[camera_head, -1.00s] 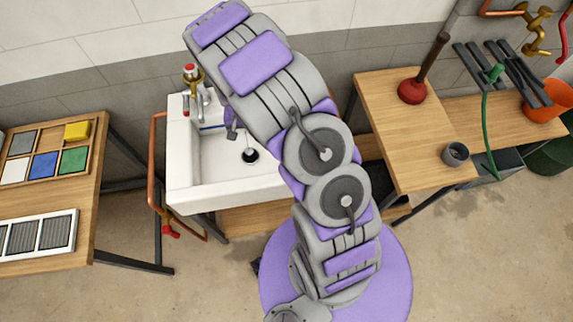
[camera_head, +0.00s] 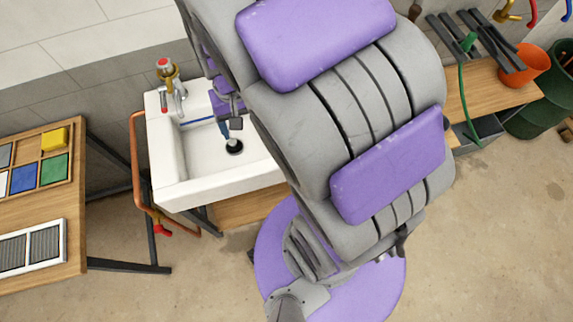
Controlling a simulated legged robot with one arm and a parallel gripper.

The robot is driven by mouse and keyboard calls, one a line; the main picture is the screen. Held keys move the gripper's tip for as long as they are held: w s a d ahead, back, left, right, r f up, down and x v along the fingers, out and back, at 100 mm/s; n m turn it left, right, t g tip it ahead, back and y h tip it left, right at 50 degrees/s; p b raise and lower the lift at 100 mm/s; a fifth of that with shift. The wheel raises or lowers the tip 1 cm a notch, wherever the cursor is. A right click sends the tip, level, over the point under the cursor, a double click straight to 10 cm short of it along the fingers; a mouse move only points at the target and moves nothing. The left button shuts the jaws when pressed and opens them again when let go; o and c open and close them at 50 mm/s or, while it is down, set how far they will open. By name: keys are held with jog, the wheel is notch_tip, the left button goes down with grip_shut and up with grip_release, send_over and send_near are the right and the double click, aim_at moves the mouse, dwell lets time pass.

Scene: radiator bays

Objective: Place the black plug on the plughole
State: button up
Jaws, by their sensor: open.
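The black plug (camera_head: 234,147) is a small round dark disc low in the white sink (camera_head: 182,191), near the middle of the basin floor. No separate plughole shows, and I cannot tell how exactly the plug sits over it. My gripper (camera_head: 231,127) is over the basin, just above and slightly left of the plug in the picture. Its dark fingers are apart, and no object shows between them. I cannot tell whether a fingertip touches the plug. My large grey and purple arm hides the right part of the sink.
A tap with a red top (camera_head: 168,80) stands at the sink's back left. A copper pipe (camera_head: 138,165) runs down the sink's left side. A wooden table (camera_head: 60,222) with coloured tiles is at left. An orange bucket (camera_head: 527,63) is at far right.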

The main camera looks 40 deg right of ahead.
jog(key=s+r+n, duration=0.1)
jog(key=s+r, duration=0.2)
jog(key=s, duration=0.5)
jog(key=s+r+n, duration=0.1)
jog(key=s+r, duration=0.2)
jog(key=s, duration=0.6)
jog(key=shift+s+r+n+g, duration=0.3)
jog(key=shift+r+n+g, duration=0.05)
jog(key=shift+n+g, duration=0.05)
